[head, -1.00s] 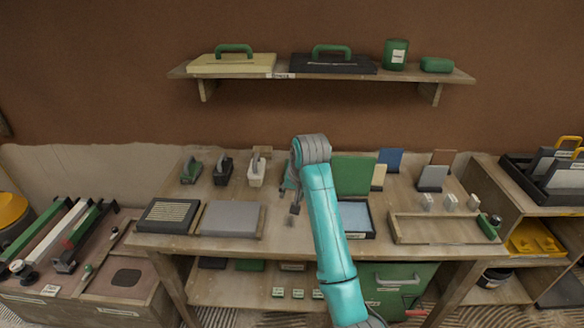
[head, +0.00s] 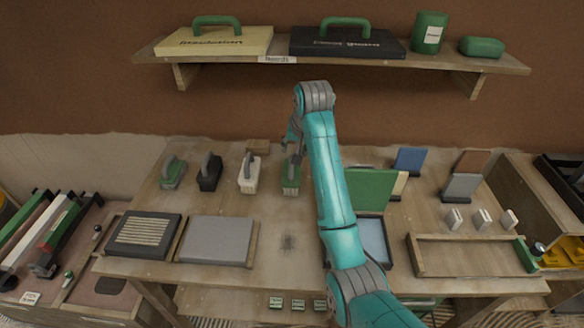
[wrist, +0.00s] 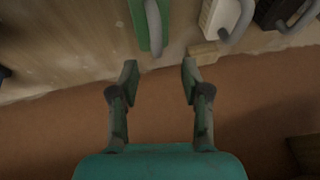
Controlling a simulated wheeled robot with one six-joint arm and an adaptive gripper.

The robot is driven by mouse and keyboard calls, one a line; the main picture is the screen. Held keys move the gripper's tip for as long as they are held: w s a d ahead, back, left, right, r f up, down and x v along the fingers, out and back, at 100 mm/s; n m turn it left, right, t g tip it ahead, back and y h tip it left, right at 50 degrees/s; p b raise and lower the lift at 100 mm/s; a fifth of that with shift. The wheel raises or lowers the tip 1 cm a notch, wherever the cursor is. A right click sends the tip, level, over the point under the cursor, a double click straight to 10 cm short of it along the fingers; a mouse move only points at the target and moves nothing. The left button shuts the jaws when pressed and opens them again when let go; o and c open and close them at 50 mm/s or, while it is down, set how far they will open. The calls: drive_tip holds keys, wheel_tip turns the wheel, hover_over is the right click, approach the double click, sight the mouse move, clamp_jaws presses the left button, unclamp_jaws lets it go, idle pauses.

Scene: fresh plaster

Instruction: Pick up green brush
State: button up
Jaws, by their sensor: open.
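A green brush (head: 291,181) with a grey handle stands on the workbench, at the right end of a row of brushes. It also shows at the top of the wrist view (wrist: 147,25). A second brush with a green body (head: 172,174) stands at the row's left end. My gripper (wrist: 160,78) is open and empty, its fingers spread just short of the near green brush in the wrist view. In the head view, my gripper (head: 292,150) is small and partly hidden, by the back of that brush.
A black brush (head: 209,174) and a white brush (head: 249,175) stand left of the near green one. A small wooden block (head: 258,146) lies behind. A green board (head: 369,190) stands at right. A shelf (head: 330,62) hangs above. The bench middle is clear.

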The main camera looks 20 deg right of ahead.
sight(292, 172)
drive_tip(key=x, duration=1)
drive_tip(key=shift+w+d+f, duration=0.1)
drive_tip(key=shift+d+f, duration=0.1)
drive_tip(key=shift+d, duration=0.05)
clamp_jaws()
